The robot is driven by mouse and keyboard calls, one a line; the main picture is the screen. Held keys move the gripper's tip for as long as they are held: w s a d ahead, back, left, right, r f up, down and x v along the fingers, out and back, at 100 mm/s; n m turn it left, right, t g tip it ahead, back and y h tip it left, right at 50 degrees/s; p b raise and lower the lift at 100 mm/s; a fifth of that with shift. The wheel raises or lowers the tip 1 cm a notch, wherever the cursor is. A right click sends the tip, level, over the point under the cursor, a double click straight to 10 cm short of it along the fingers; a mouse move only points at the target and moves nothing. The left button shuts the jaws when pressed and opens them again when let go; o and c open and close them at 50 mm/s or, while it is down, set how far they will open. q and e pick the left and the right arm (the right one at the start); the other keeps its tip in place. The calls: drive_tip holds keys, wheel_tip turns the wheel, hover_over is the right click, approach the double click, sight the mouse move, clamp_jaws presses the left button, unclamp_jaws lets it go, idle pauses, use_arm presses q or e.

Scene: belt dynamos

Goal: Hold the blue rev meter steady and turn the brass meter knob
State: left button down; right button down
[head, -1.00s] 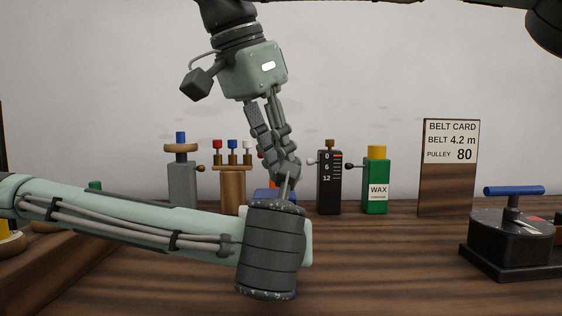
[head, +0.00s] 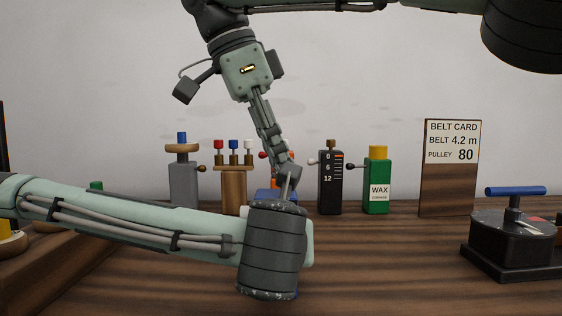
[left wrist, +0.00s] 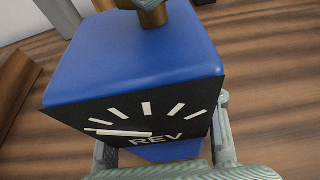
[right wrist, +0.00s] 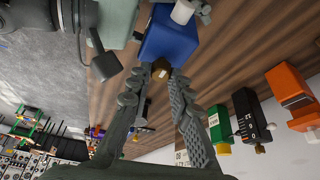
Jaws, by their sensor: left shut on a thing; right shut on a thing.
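The blue rev meter (left wrist: 130,50) fills much of the left wrist view. Its black REV dial (left wrist: 150,122) has white marks, with the white needle pointing left. My left gripper (left wrist: 163,125) is shut on the meter, a finger at each side. The brass meter knob (left wrist: 152,14) stands on top. In the right wrist view the knob (right wrist: 160,73) sits between the fingertips of my right gripper (right wrist: 162,78), which is shut on it. In the head view the meter (head: 263,195) is mostly hidden behind my left arm, and my right gripper (head: 284,176) reaches down from above.
A belt card (head: 450,150) and a blue-handled black device (head: 512,240) are at right. The front right table is clear.

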drive_tip(key=shift+s, duration=0.1)
drive_tip(key=c, duration=1.4)
unclamp_jaws()
drive_tip(key=shift+o, duration=0.2)
